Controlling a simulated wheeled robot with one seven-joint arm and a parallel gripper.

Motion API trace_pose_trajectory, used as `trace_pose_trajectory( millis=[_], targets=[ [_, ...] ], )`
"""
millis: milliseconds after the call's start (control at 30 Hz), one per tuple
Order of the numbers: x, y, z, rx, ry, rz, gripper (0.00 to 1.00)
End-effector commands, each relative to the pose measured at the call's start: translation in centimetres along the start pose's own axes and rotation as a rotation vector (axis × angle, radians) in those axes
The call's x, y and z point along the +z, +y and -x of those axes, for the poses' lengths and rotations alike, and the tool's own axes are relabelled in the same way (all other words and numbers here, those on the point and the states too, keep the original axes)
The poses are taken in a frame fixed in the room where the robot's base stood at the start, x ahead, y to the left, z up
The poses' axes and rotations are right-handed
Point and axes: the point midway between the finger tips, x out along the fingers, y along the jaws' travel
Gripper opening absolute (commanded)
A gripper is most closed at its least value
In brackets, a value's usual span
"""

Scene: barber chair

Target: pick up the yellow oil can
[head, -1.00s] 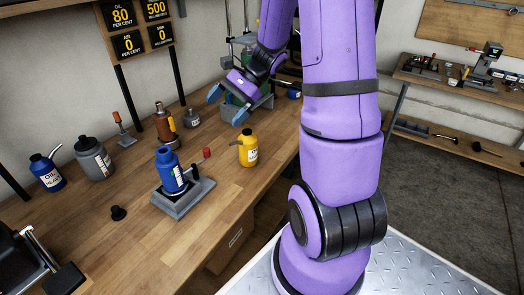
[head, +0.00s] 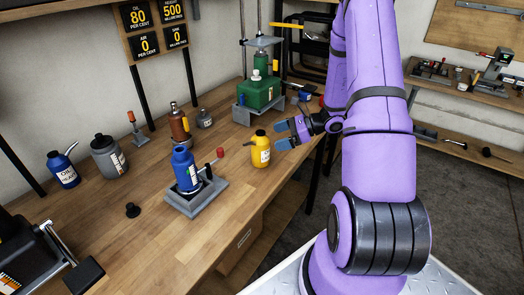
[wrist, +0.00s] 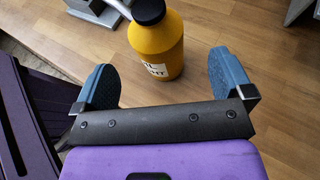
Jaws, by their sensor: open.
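The yellow oil can (head: 260,152) stands upright on the wooden bench, with a black cap, a thin spout to the left and a white label. In the wrist view the oil can (wrist: 157,45) is just beyond the fingertips, roughly centred between them. My gripper (head: 286,133) is at the can's right side in the head view, low over the bench edge. In the wrist view my gripper (wrist: 162,75) shows two blue fingers spread wide with nothing between them.
A blue bottle (head: 185,170) sits in a grey stand (head: 197,199) left of the can. A green machine (head: 259,92) stands behind. Bare bench (head: 232,210) lies in front.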

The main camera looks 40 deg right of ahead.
Motion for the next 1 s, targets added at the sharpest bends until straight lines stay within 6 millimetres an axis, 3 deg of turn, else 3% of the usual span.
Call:
trace_pose_trajectory(
  millis=[267, 600, 900, 1000],
  targets=[
    [-0.1, 0.1, -2.1, 0.002, 0.000, -0.001, 0.98],
    [-0.5, 0.4, -6.3, 0.002, 0.001, 0.001, 0.98],
    [-0.5, 0.3, -6.7, 0.001, 0.001, 0.001, 0.98],
    [-0.5, 0.3, -6.7, 0.001, 0.001, 0.001, 0.78]
  ],
)
